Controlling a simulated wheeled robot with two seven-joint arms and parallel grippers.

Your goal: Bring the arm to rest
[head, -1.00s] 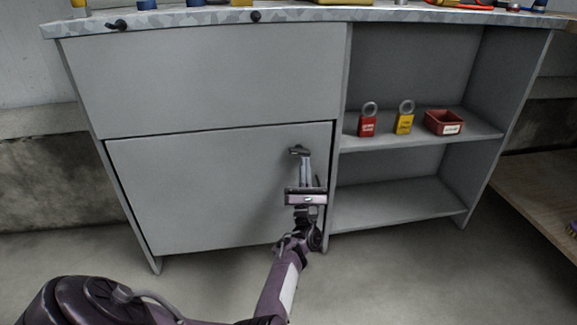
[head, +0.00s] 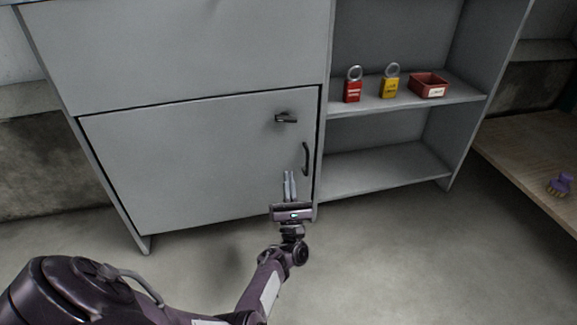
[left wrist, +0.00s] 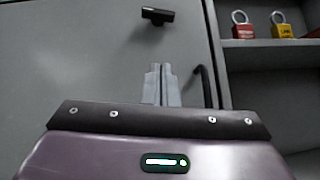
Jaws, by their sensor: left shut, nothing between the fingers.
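My left gripper (head: 290,186) is shut and empty. In the head view it is in front of the lower right part of the grey cabinet door (head: 180,165), below a dark knob or latch (head: 286,118) and beside a dark bar handle (head: 306,158). In the left wrist view the two grey fingers (left wrist: 160,84) are together, with the latch (left wrist: 157,16) above them and the handle (left wrist: 204,88) just to their right. The door looks closed. My right gripper is not in view.
Open shelves on the right hold a red padlock (head: 352,86), a yellow padlock (head: 390,82) and a red box (head: 428,85). A wooden surface (head: 520,155) with a purple brush (head: 560,184) stands at the far right. The floor (head: 390,260) before the cabinet is clear.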

